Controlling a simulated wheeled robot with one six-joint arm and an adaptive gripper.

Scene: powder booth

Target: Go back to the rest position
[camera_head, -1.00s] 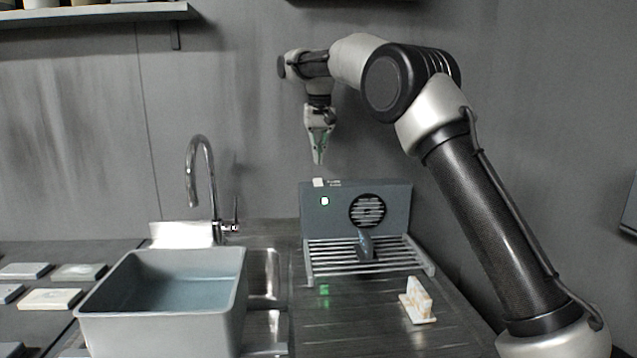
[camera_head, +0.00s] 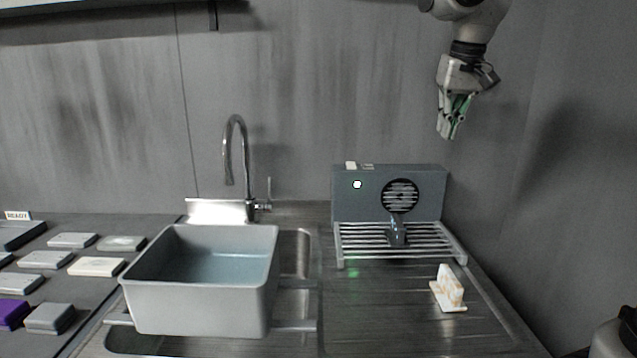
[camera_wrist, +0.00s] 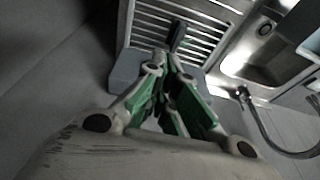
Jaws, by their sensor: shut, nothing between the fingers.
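My gripper (camera_head: 449,118) is shut and empty. It hangs in the air at the upper right of the head view, above and a little to the right of the grey box with a round fan grille (camera_head: 388,186). In the wrist view my gripper (camera_wrist: 170,75) points down over the slatted rack (camera_wrist: 185,28), with its green-lined fingers together at the tips. A small dark upright piece (camera_head: 396,232) stands on the rack in front of the grille.
A grey tub (camera_head: 200,300) sits over the sink below a curved tap (camera_head: 236,150). Several flat blocks, one purple (camera_head: 12,313), lie on the left counter. A shelf (camera_head: 90,20) crosses the upper left.

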